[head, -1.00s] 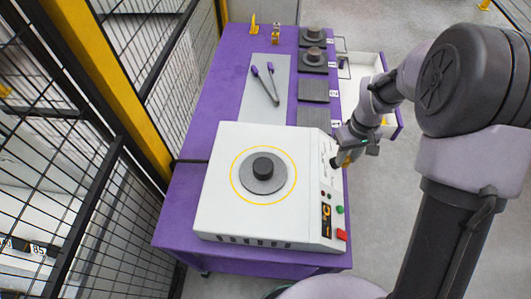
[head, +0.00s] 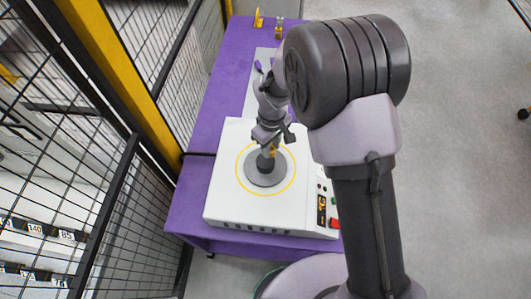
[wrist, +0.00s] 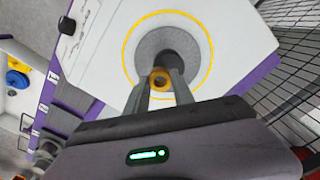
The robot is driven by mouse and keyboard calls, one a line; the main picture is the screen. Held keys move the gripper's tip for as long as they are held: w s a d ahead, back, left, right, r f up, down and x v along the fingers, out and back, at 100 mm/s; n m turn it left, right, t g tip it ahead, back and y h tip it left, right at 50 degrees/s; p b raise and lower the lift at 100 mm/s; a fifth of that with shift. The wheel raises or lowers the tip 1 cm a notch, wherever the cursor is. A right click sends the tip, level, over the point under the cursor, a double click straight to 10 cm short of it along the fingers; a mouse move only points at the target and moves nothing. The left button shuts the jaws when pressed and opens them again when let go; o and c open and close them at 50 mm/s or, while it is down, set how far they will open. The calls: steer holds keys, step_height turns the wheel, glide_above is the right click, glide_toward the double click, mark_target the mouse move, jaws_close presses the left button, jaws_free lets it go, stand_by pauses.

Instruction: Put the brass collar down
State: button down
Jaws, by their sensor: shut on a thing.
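The brass collar (wrist: 161,80) is a small yellow ring between the two fingertips of my gripper (wrist: 160,88). In the head view, a yellow bit of the collar (head: 272,150) shows at the tip of my arm. My gripper is shut on it, above the white machine (head: 222,200). Below it is a grey round plate (wrist: 150,49) with a dark post (head: 264,165) at its centre, inside a painted yellow ring. In the wrist view the collar overlaps the post's near side. I cannot tell whether it touches the post.
The machine stands on a purple table (head: 186,215), with red and green buttons at its right. Black mesh fencing (head: 70,190) runs along the left. In the wrist view, blue and yellow things (wrist: 17,75) lie in a white drawer.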

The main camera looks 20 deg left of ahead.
mark_target(266, 160)
steer(key=shift+s+a+f, duration=0.2)
steer(key=shift+s+a, duration=0.45)
steer(key=shift+s, duration=0.05)
step_height(266, 160, down, 3)
steer(key=shift+d+r, duration=0.1)
steer(key=shift+w+f, duration=0.1)
steer(key=shift+f, duration=0.15)
steer(key=shift+f+b, duration=0.15)
steer(key=shift+b, duration=0.2)
steer(key=c, duration=1.1)
jaws_free()
